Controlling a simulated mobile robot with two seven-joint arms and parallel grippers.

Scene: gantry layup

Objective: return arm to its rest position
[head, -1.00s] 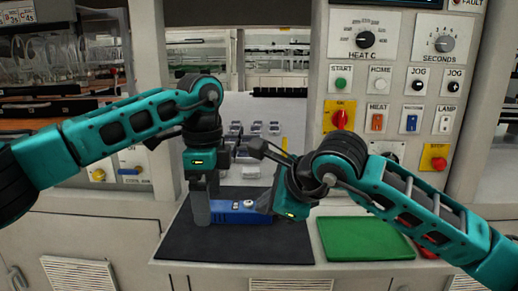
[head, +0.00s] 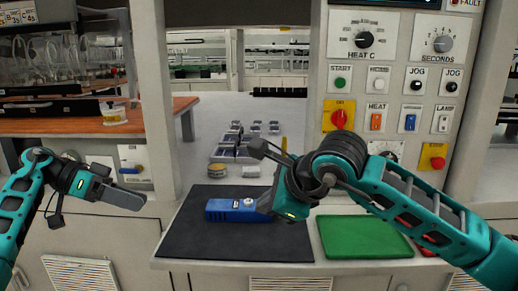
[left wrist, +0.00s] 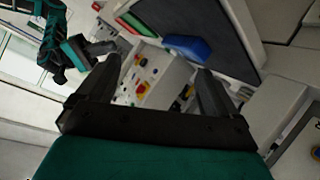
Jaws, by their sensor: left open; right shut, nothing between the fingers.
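My left gripper (head: 138,199) is at the left of the head view, in front of the cabinet and well apart from the dark mat. Its two fingers stand apart and empty in the left wrist view (left wrist: 158,66). My right gripper (head: 265,206) is shut over the mat, at the right end of a blue block-like device (head: 226,210). Whether it touches the device I cannot tell. The device lies on the dark mat (head: 205,245) and also shows in the left wrist view (left wrist: 188,46).
A green board (head: 365,238) lies right of the mat, with something red (head: 423,246) partly hidden beside it. Several small trays (head: 238,140) and a yellowish tin (head: 217,170) stand behind the mat. A control panel (head: 395,90) rises at the right.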

